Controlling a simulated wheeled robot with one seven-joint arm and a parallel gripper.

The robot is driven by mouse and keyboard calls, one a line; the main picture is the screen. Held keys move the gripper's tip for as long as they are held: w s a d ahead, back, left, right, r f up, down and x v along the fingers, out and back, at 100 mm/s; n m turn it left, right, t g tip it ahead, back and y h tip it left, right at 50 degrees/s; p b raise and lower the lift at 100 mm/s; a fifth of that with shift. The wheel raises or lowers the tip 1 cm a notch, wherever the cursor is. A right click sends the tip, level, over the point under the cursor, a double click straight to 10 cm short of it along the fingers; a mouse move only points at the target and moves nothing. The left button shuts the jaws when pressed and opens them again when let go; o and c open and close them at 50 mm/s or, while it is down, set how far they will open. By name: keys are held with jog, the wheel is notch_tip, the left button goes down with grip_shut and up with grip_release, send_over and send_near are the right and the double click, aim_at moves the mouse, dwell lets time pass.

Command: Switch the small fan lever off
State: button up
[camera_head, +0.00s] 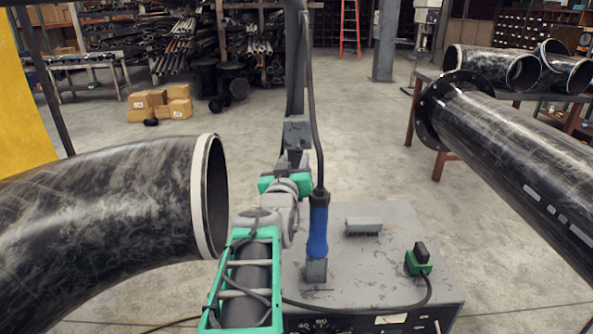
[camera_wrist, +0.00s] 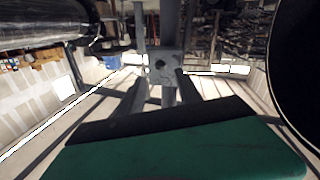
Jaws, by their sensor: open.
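My gripper (camera_head: 296,135) is left of centre in the head view, beside the blue-sleeved cable connector and above the grey machine. It is open and appears empty; two dark grey fingers also show in the wrist view (camera_wrist: 161,90), beyond a green and black edge. The grey machine (camera_head: 400,225) stands low in the head view. A small pale lever (camera_head: 437,326) shows at its front panel, cut by the lower picture edge. I cannot tell its setting or whether it is the fan lever. My gripper is well above it and apart from it.
A black pipe elbow (camera_head: 110,205) lies left, close to my arm; a flanged pipe (camera_head: 510,150) slants at right. A blue connector (camera_head: 318,230) with an upright cable and a green fitting (camera_head: 418,260) stand on the machine. Open floor (camera_head: 330,90) lies behind.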

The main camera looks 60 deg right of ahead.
aim_at(298, 153)
jog(key=x, duration=0.2)
jog(key=p+x, duration=0.1)
jog(key=x, duration=0.4)
jog(key=shift+w+d+f+p, duration=0.1)
jog(key=shift+d+f+p, duration=0.2)
jog(key=shift+d+f, duration=0.1)
jog(key=shift+c, duration=0.4)
grip_shut()
